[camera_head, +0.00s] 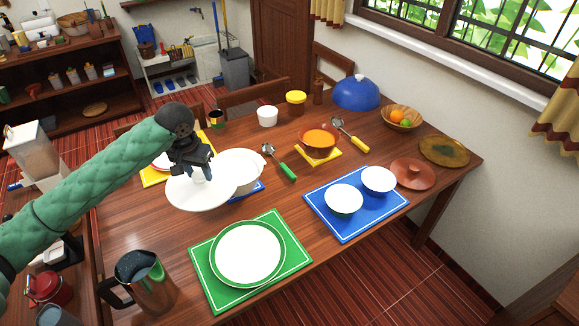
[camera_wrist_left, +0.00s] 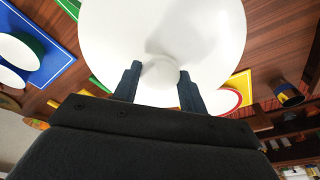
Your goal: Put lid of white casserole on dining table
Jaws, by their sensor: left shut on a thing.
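My left gripper (camera_head: 199,172) is shut on the knob of the white lid (camera_head: 197,196) and holds it above the dining table (camera_head: 144,228). In the left wrist view the lid (camera_wrist_left: 205,38) fills the upper middle, with its knob between the two fingers (camera_wrist_left: 158,80). The white casserole (camera_head: 243,171) stands just right of the lid, on a blue mat, partly hidden behind the lid. Whether lid and casserole touch is not clear. My right gripper is not in view.
A green mat (camera_head: 200,273) with a plate (camera_head: 247,254) lies in front. A metal pitcher (camera_head: 150,287) stands at front left. A blue mat (camera_head: 348,229) with two bowls lies to the right. Bare wood shows between the lid and the pitcher. A green-handled ladle (camera_head: 286,172) lies right of the casserole.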

